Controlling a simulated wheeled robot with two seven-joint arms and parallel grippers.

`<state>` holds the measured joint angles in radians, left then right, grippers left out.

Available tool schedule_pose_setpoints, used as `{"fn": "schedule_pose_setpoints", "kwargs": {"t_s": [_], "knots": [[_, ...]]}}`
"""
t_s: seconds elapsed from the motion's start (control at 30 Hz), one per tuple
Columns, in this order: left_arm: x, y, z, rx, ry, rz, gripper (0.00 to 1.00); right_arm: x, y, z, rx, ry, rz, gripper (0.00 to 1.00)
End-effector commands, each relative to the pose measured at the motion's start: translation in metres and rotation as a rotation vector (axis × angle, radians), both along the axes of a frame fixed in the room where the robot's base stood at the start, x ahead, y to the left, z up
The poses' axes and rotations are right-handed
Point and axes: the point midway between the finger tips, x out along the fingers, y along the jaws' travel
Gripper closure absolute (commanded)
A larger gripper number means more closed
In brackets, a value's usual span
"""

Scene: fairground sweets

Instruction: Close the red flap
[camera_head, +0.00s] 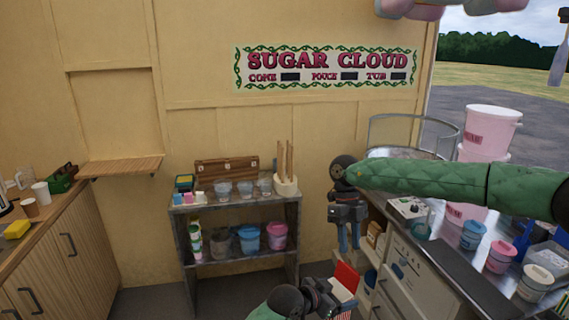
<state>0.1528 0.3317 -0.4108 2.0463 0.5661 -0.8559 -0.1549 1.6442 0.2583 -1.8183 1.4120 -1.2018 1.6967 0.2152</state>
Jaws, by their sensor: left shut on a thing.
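The red flap (346,277) stands up, tilted, at the bottom centre-right of the head view. It tops a small white box (342,291) with red and white stripes low down, cut off by the picture's bottom edge. My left gripper (330,304) is at the box's left side, below the flap, shut on the box; its fingertips are hard to make out. My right gripper (349,246) hangs above the flap, pointing down, with its two blue fingers apart and nothing between them. It is clear of the flap.
A metal counter (450,262) with tubs and a white drawer unit (405,270) stands close on the right. A grey shelf (240,202) with cups and buckets stands against the back wall. A wooden cabinet (65,255) is at the left. Floor shows between cabinet and shelf.

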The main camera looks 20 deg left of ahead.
Motion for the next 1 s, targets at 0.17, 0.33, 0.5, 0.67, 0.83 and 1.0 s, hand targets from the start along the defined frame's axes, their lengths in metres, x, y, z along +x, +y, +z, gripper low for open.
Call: {"fn": "schedule_pose_setpoints", "kwargs": {"t_s": [0.17,0.33,0.5,0.67,0.83,1.0], "knots": [[0.0,0.0,0.0,0.0,0.0,0.0,0.45,0.011,0.005,0.026,0.0,-0.002,-0.001,0.65],[0.0,0.0,0.0,0.0,0.0,0.0,0.45,0.018,0.01,0.045,-0.001,-0.001,-0.001,0.65],[0.0,0.0,0.0,0.0,0.0,0.0,0.45,0.025,0.013,0.061,0.0,0.0,-0.001,0.65],[0.0,0.0,0.0,0.0,0.0,0.0,0.45,0.031,0.027,0.055,0.078,-0.036,-0.002,0.65],[0.0,0.0,0.0,0.0,0.0,0.0,0.45,0.037,0.046,0.052,0.178,-0.075,-0.02,0.65],[0.0,0.0,0.0,0.0,0.0,0.0,0.45,0.043,0.069,0.051,0.301,-0.11,-0.049,0.65]]}}
